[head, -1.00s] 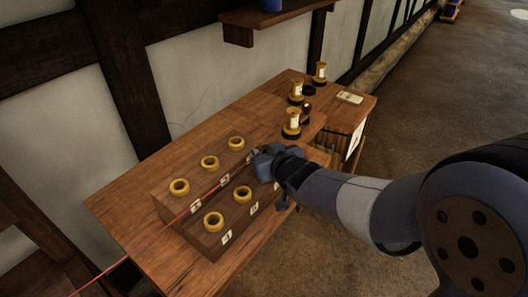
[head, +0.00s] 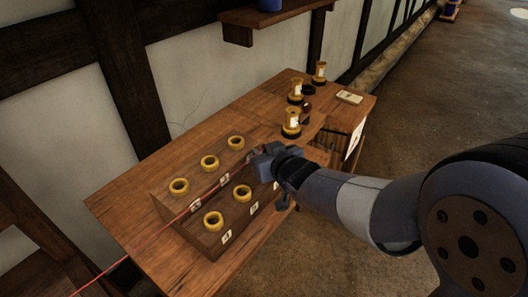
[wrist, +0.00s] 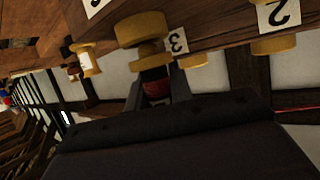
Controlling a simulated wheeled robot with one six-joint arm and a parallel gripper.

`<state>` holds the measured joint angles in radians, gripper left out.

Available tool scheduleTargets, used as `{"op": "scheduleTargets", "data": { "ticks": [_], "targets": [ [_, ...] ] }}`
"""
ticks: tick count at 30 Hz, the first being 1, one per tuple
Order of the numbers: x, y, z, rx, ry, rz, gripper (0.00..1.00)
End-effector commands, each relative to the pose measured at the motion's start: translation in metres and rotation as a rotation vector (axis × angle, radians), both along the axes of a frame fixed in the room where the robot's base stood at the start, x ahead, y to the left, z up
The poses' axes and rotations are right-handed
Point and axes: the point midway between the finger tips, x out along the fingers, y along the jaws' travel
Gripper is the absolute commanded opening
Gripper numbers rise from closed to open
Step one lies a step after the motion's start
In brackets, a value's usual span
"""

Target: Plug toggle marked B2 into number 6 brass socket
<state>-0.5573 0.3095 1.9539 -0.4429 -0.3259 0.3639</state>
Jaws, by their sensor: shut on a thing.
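My gripper (head: 264,162) is over the right end of the wooden socket block (head: 190,228). It is shut on a toggle, whose dark red part (wrist: 155,86) shows between the fingers in the wrist view; its B2 mark is not readable. A red cord (head: 150,237) runs from the lower left to the gripper. In the head view the gripper hides the number 6 socket. In the wrist view a large brass ring (wrist: 140,30) lies right by the held toggle, beside a partly cut-off label. I cannot tell whether the toggle is inside a socket.
Brass sockets 1 (head: 180,186), 2 (head: 209,162), 3 (head: 236,142), 4 (head: 213,221) and 5 (head: 242,194) are empty. A wall shelf (head: 275,14) hangs behind.

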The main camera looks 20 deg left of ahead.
Motion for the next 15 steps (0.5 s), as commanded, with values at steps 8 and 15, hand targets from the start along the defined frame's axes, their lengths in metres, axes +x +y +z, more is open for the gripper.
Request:
{"op": "scheduleTargets", "data": {
  "ticks": [8, 15],
  "targets": [
    [0.0, 0.0001, -0.0015, 0.0, 0.0, 0.0, 0.0],
    [0.0, 0.0001, -0.0065, 0.0, 0.0, 0.0, 0.0]
  ]
}}
